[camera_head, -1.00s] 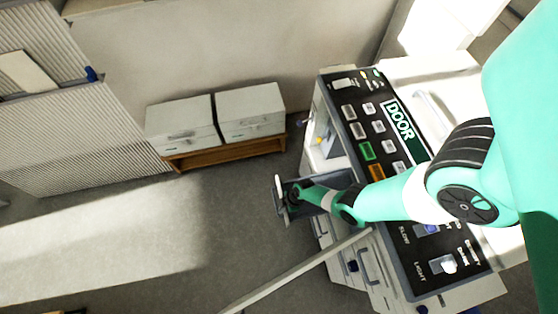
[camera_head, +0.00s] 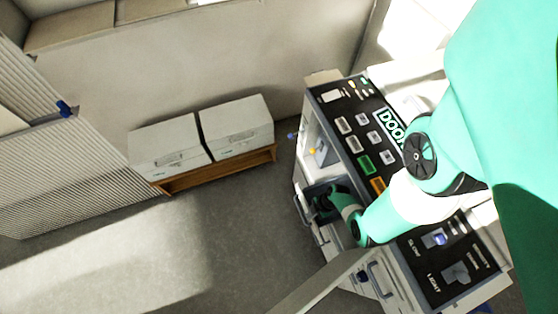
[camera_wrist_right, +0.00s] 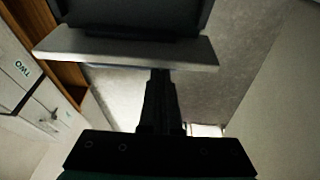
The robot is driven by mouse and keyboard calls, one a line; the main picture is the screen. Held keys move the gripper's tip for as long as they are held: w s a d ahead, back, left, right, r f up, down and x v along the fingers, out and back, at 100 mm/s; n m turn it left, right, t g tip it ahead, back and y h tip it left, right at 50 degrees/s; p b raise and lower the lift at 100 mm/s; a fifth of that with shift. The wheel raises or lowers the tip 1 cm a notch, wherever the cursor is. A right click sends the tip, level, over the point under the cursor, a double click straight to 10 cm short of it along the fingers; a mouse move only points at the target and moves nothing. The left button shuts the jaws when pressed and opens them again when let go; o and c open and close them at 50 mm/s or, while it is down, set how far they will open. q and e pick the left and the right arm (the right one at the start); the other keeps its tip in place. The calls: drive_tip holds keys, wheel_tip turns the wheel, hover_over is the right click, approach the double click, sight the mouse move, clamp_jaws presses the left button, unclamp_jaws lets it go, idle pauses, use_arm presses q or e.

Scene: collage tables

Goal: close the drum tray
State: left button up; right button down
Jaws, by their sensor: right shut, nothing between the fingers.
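The drum tray is a dark tray with a pale grey front (camera_head: 301,210) on the left side of the machine, low under the black control panel. It sits mostly within the machine's outline. In the right wrist view its pale front plate (camera_wrist_right: 125,47) lies across the top, with the dark tray body behind it. My right gripper (camera_head: 320,204) is shut and empty at the tray, its tip by the front plate (camera_wrist_right: 160,72). I cannot tell whether they touch. The arm partly hides the tray. My left gripper is not in view.
The machine's control panel (camera_head: 365,135) has several buttons and a DOOR label. A pale bar (camera_head: 318,286) crosses the floor in front. Two white boxes (camera_head: 168,148) stand on a brown wooden stand (camera_head: 215,174) at the back. The floor to the left (camera_head: 235,235) is clear.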

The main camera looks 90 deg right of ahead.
drive_tip(key=shift+s+a, duration=0.1)
drive_tip(key=shift+s, duration=0.55)
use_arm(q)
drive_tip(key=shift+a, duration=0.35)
use_arm(e)
drive_tip(key=shift+a, duration=0.1)
drive_tip(key=shift+w, duration=0.1)
